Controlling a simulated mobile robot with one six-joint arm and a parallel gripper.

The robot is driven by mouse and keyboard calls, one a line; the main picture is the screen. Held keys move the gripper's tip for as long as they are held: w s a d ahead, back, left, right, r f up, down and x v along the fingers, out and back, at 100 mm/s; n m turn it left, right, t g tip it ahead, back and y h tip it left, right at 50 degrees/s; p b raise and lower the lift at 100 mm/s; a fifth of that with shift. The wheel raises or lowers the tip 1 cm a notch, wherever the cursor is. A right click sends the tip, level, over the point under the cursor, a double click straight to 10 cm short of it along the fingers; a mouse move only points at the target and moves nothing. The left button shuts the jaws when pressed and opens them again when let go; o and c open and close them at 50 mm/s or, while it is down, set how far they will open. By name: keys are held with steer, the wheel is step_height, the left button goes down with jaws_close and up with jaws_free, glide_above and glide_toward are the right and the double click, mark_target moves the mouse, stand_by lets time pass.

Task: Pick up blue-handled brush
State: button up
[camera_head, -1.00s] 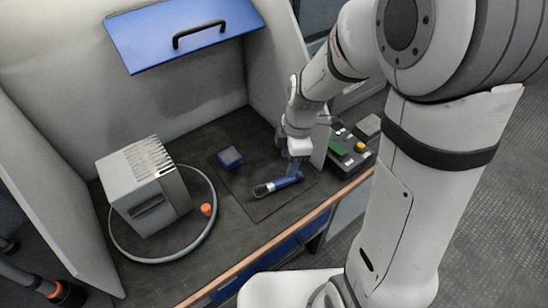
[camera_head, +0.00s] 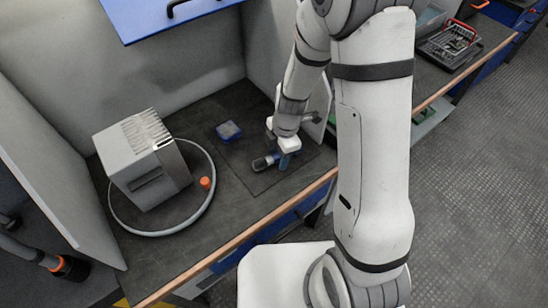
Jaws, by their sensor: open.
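The blue-handled brush (camera_head: 263,163) lies on a dark mat on the bench, its dark head pointing left. Part of its blue handle is hidden behind my gripper. My gripper (camera_head: 284,160) points down over the handle, with blue-tipped fingers at or just above it. The fingers are open, and I cannot tell whether they touch the handle.
A blue block (camera_head: 229,131) lies behind the brush. A grey vented box (camera_head: 145,165) stands at the left with a grey hose (camera_head: 150,232) looped around it and an orange cap (camera_head: 206,183) beside it. Side walls and a raised blue door (camera_head: 165,15) frame the bench.

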jaws_close()
stand_by(0.5)
